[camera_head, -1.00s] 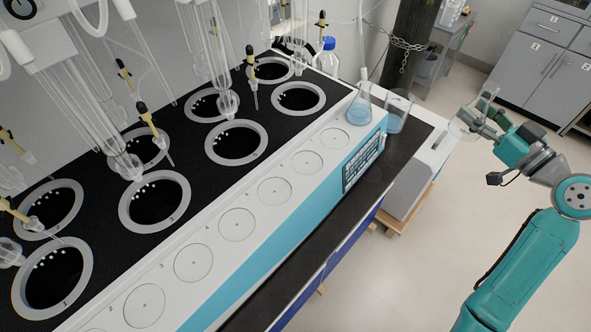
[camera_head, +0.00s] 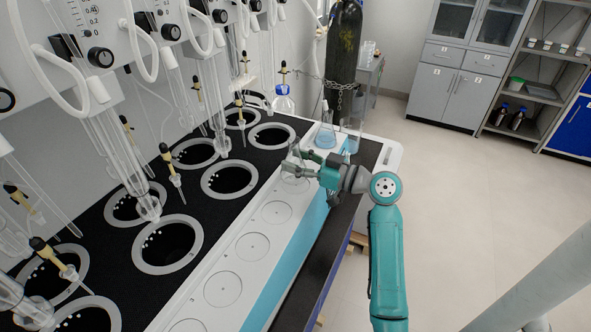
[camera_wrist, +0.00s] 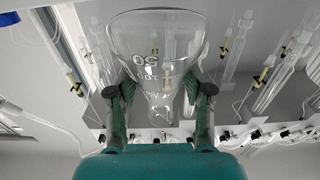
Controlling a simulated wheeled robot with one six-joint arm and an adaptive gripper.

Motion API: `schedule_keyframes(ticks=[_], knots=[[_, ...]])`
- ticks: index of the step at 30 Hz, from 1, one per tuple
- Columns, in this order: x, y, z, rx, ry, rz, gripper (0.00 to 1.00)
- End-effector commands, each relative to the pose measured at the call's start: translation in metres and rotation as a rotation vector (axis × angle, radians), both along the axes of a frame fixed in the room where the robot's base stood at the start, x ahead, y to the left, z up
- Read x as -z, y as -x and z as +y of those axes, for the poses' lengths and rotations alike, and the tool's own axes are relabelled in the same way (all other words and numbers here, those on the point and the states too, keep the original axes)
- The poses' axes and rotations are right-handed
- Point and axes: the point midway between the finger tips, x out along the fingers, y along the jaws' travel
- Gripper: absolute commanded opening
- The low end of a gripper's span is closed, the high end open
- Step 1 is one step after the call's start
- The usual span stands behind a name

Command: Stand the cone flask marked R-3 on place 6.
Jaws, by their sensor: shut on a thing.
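My gripper (camera_head: 312,172) is shut on a clear, empty-looking cone flask (camera_head: 294,162). In the wrist view the flask (camera_wrist: 155,50) sits between both fingers, held near its neck, with its wide base away from the palm. It carries white print with "50"; I cannot read an R-3 mark. The flask is over the white strip (camera_head: 238,268) of marked circles. A circle (camera_head: 296,184), place 6 by its order along the row, shows partly below the gripper. Whether the flask touches the strip I cannot tell.
A cone flask with blue liquid (camera_head: 325,138) stands at the strip's far end, near the gripper. Heater wells (camera_head: 229,179) and hanging glassware (camera_head: 135,175) line the left side. A gas cylinder (camera_head: 344,45) stands behind. Nearer circles (camera_head: 253,246) are empty.

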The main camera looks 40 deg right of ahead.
Motion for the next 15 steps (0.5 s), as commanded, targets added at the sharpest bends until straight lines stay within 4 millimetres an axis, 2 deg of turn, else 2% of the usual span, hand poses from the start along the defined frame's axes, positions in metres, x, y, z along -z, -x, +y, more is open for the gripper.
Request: schedule_keyframes(ticks=[6, 15], knots=[[0.028, 0.0, 0.0, 0.0, -0.002, 0.003, 0.09], [0.03, 0.0, 0.0, 0.0, -0.001, 0.001, 0.09]])
